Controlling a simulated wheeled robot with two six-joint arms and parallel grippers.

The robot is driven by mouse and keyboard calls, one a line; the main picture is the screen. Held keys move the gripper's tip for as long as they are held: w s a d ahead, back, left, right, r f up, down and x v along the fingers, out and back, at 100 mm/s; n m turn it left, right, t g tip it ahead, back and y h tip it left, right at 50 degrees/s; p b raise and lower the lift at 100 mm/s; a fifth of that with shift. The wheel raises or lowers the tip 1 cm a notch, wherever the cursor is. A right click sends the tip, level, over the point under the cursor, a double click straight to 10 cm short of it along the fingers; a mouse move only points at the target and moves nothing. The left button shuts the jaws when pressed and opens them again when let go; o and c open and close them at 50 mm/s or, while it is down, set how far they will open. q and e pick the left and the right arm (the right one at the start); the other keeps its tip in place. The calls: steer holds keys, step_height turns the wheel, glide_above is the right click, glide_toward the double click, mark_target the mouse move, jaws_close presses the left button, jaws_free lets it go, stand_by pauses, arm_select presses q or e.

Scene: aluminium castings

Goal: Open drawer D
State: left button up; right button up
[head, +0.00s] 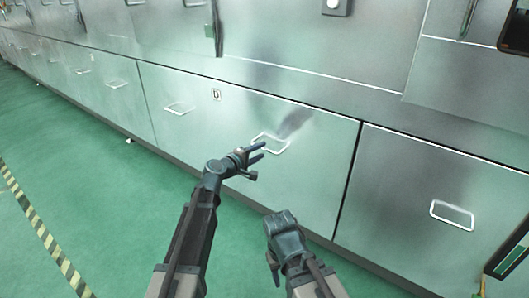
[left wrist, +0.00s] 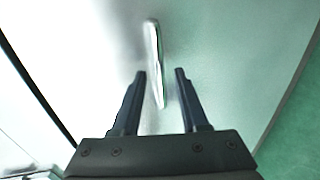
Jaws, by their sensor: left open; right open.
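Drawer D (head: 190,135) is a wide, pale metal front with a small "D" label (head: 216,95). Its front looks flush with the cabinet, so it looks closed. It has a left bar handle (head: 178,109) and a right bar handle (head: 284,148). My left gripper (head: 262,151) is open at the right handle. In the left wrist view, the handle (left wrist: 153,45) runs lengthwise into the gap between the open fingers (left wrist: 160,72); I cannot tell whether they touch it. My right gripper (head: 280,222) is low in front of the drawer, away from the handles; its fingertips are not clear.
Another drawer front (head: 400,190) with its own handle (head: 452,214) is to the right, past a dark gap. More drawers run off to the left. The green floor (head: 120,190) in front is clear, with a striped line (head: 45,235) at left.

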mark_target(264, 149)
arm_select(q)
steer(key=shift+x, duration=1.7)
jaws_close()
